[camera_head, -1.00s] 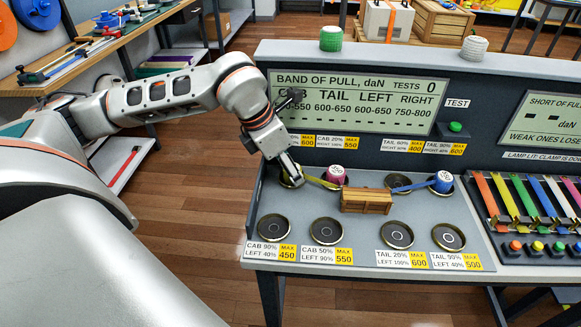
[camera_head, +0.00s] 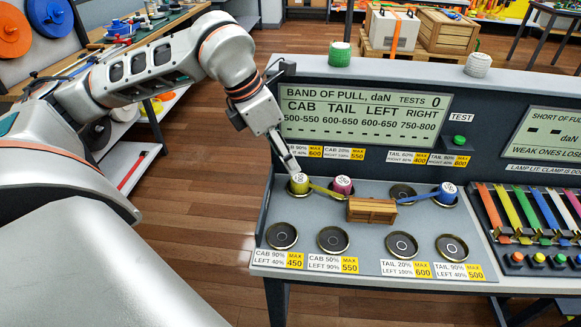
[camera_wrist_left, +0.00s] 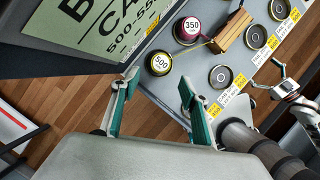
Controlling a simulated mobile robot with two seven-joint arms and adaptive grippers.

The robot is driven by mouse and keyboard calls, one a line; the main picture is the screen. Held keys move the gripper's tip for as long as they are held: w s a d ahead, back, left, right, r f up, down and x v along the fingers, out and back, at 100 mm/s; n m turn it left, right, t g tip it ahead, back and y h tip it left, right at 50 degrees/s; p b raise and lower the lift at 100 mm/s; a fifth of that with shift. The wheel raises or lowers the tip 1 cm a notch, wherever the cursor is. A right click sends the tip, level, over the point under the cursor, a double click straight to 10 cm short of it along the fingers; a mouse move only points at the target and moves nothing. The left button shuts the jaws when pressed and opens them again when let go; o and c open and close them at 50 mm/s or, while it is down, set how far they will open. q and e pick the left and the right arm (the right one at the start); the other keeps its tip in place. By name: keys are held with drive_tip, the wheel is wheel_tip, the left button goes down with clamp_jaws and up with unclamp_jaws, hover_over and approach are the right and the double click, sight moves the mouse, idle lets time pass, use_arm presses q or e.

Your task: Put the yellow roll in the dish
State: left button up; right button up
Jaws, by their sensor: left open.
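The yellow roll (camera_head: 299,184) stands upright at the back-left dish position, its strap running right to the wooden crate. In the left wrist view the yellow roll (camera_wrist_left: 159,63) shows a 500 label; I cannot tell how fully it sits in the dish beneath it. My left gripper (camera_head: 292,166) is just above and behind the roll. In the left wrist view the left gripper (camera_wrist_left: 158,80) has its fingers wide apart with nothing between them. My right gripper (camera_wrist_left: 269,77) shows small beyond the table's front edge, fingers apart and empty.
A pink roll (camera_head: 342,185) and a blue roll (camera_head: 447,193) stand beside the wooden crate (camera_head: 371,211). Empty dishes (camera_head: 282,236) line the front, and another (camera_head: 402,193) is at the back. The display panel (camera_head: 365,115) rises close behind the left gripper.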

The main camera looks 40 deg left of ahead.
use_arm(q)
drive_tip(key=shift+v, duration=1.7)
